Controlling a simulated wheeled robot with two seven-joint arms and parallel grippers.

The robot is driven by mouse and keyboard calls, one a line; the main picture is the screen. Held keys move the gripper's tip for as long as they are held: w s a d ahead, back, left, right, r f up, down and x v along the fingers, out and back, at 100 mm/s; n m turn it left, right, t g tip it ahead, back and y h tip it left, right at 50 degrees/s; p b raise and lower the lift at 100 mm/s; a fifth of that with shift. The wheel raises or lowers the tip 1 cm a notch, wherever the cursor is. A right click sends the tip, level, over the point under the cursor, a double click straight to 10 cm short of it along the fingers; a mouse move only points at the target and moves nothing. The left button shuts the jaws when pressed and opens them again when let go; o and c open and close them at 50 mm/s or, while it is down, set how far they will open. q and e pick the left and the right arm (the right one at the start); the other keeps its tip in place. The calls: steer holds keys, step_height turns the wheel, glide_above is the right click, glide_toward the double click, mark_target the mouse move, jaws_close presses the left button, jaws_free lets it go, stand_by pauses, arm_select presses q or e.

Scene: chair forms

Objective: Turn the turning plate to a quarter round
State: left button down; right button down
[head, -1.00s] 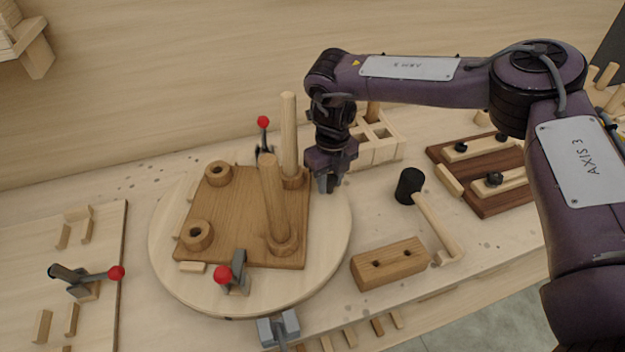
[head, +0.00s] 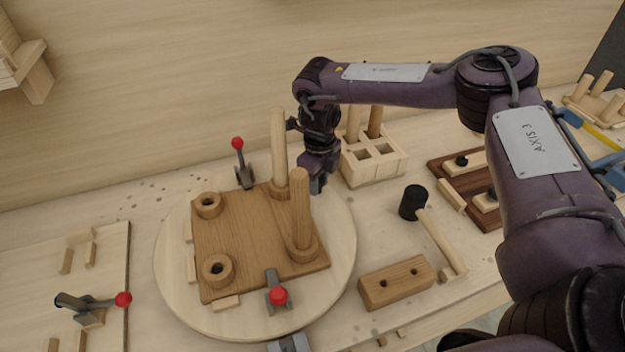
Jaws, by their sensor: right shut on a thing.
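The turning plate (head: 335,255) is a round pale wooden disc on the bench. It carries a brown square board (head: 245,245) turned slightly askew. Two upright dowels (head: 279,145) (head: 300,205) stand in ring sockets on the board's right side. Two empty ring sockets (head: 208,205) (head: 217,269) are on its left. Red-knobbed toggle clamps (head: 278,295) (head: 242,168) stand at the front and back of the board. My right gripper (head: 316,188) is shut at the plate's back right edge; the exact spot it grips is hidden. My left gripper is out of view.
A slotted wooden block with dowels (head: 372,160) stands close behind my right gripper. A mallet (head: 430,225) and a drilled block (head: 395,283) lie to the right of the plate. A fixture with a red-knobbed clamp (head: 90,305) is at the left.

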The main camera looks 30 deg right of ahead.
steer(key=shift+w+r, duration=0.15)
steer(key=shift+w, duration=0.05)
steer(key=c, duration=1.5)
jaws_free()
steer(key=o, duration=0.4)
steer(key=shift+s, duration=0.15)
step_height(320, 180, up, 6)
steer(key=shift+r+b, duration=0.25)
steer(key=shift+b, duration=0.5)
steer(key=shift+r, duration=0.6)
